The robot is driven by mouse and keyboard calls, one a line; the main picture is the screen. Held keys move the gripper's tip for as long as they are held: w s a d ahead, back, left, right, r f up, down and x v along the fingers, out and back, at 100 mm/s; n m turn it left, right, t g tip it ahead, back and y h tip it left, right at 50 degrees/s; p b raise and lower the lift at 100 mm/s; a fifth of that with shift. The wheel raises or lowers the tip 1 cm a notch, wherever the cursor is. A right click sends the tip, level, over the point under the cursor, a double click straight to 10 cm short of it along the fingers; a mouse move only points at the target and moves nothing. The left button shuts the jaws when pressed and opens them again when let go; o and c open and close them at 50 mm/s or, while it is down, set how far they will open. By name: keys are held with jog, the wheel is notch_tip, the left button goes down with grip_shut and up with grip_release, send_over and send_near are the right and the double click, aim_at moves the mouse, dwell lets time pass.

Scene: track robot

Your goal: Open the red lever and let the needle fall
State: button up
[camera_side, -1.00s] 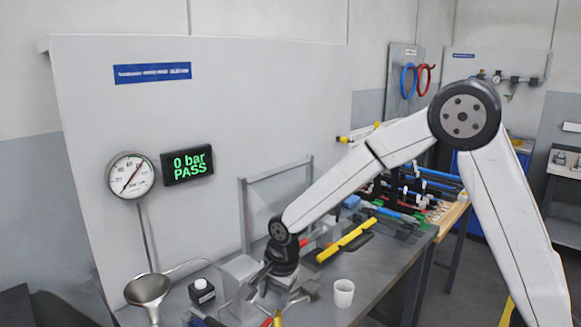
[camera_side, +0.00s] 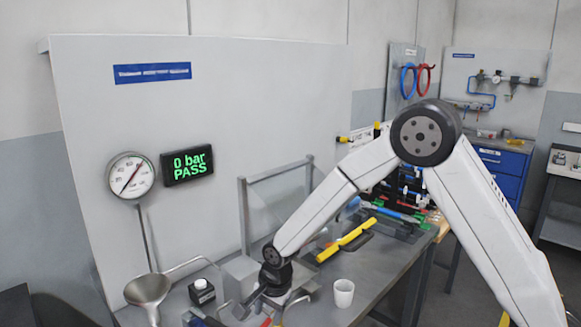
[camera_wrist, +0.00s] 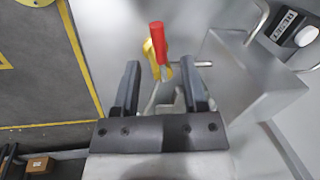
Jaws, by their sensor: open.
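The red lever (camera_wrist: 158,38) shows in the wrist view, just beyond my fingertips and between their lines, with a yellow part behind it. My gripper (camera_wrist: 160,72) is open, and no contact with the lever shows. In the side view my gripper (camera_side: 246,304) is low at the front of the bench, partly hiding the parts near it. The round dial gauge (camera_side: 131,175) has a thin dark needle lying on a diagonal; its scale is too small to read.
A grey box (camera_wrist: 255,80) stands close to the right of my gripper in the wrist view. A white cup (camera_side: 343,293), a metal funnel (camera_side: 148,289) and a small black button box (camera_side: 202,292) are nearby. A metal frame (camera_side: 243,215) stands behind.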

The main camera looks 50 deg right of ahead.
aim_at(268, 322)
jog(key=shift+w+f, duration=0.25)
jog(key=shift+f, duration=0.85)
grip_shut()
dwell(0.8)
